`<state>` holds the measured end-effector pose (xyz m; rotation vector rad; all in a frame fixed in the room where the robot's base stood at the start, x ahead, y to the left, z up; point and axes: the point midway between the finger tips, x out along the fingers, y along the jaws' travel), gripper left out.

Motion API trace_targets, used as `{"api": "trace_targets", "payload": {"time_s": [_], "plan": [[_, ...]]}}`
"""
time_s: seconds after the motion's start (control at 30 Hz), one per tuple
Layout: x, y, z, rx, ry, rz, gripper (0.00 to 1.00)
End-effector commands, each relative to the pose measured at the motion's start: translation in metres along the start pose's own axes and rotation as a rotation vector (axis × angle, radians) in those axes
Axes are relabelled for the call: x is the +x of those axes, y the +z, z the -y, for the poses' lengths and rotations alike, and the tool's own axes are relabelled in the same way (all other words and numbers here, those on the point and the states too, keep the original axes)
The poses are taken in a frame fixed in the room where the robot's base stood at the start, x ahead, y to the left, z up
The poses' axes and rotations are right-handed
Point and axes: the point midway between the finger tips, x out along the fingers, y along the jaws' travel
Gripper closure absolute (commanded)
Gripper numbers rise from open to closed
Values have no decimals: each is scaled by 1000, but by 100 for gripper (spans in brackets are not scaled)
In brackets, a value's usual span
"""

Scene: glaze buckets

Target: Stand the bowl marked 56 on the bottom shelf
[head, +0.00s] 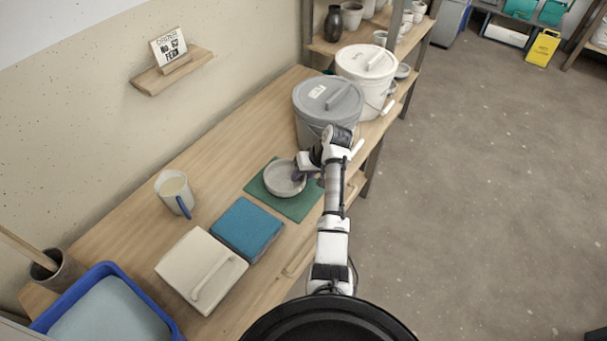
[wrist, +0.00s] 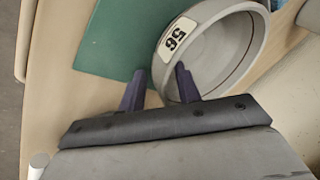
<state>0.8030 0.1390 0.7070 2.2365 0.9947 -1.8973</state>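The bowl (head: 284,180) is round, shallow and light grey. It stands upright on a green mat (head: 300,210) on the wooden table. My gripper (head: 301,175) is at the bowl's right side in the head view. In the wrist view my gripper (wrist: 160,85) has its two purple fingers apart, one over the bowl's inside and one outside the near rim. The shelf unit (head: 323,46) stands beyond the table; its lowest board is largely hidden by buckets.
A grey lidded bucket (head: 312,115) and a white lidded bucket (head: 372,70) stand beyond the bowl. A blue square (head: 247,228), a cream lidded box (head: 200,268), a jug (head: 174,191) and a blue tub (head: 65,300) occupy the near table.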

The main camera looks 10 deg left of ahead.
Motion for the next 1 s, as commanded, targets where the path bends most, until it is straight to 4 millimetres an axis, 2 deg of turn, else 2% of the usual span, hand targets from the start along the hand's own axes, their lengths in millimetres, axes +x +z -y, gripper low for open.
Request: {"api": "trace_targets", "payload": {"time_s": [0.27, 0.37, 0.8, 1.0], "plan": [[-6, -1, 1, -1, 1, -2, 67], [-20, -2, 0, -1, 1, -5, 67], [-113, -2, 2, 1, 2, -2, 67], [-124, -1, 1, 0, 0, 0, 67]]}}
